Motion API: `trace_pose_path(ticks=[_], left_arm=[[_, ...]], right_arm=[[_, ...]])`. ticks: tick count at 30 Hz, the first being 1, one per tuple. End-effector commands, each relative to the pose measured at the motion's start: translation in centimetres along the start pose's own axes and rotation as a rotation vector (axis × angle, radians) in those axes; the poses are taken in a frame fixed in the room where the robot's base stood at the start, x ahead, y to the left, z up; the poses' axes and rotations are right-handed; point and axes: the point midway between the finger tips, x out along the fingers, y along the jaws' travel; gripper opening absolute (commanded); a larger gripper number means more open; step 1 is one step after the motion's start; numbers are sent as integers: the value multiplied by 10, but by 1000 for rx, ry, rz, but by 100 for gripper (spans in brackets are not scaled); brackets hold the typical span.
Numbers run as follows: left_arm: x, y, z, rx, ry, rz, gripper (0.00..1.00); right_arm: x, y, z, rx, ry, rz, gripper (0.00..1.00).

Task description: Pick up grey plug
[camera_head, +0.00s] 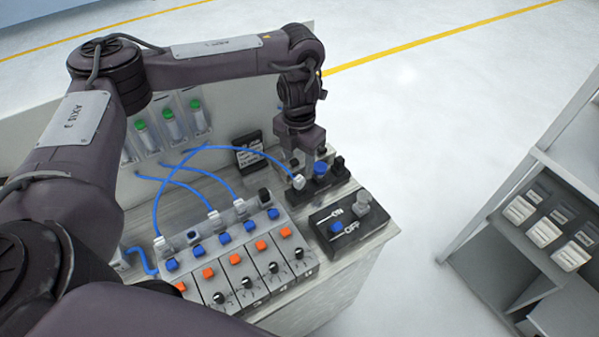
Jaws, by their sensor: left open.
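My left gripper (307,166) points down at the back right of the bench, its jaws open. It is above a dark stand that holds a blue plug (320,169) and a black plug (338,163). A light grey plug (299,182) on a blue cable shows just below and in front of the fingers. I cannot tell if the fingers touch it. My right gripper is not in view.
A panel (245,262) with several blue and orange buttons and black knobs fills the bench middle. Blue cables (180,170) loop behind it. Green-capped tubes (172,122) hang on the back wall. A shelf (540,180) stands at the right, with clear floor between.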

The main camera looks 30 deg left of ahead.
Motion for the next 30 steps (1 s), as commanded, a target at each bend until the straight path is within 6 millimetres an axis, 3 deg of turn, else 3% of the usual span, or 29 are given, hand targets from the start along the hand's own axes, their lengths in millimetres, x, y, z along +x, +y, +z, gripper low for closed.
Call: trace_pose_path(ticks=[6,9,16,19,24,30], left_arm=[[22,-2,-1,0,2,-3,46],[36,-4,-1,-1,4,-4,46],[62,-4,-1,-1,1,-3,46],[65,-4,0,0,0,-2,46],[64,-4,0,0,-1,-2,46],[64,-4,0,0,-1,-2,23]], right_arm=[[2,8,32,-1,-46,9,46],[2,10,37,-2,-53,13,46],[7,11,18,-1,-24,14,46],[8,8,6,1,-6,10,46],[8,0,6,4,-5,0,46],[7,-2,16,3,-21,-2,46]])
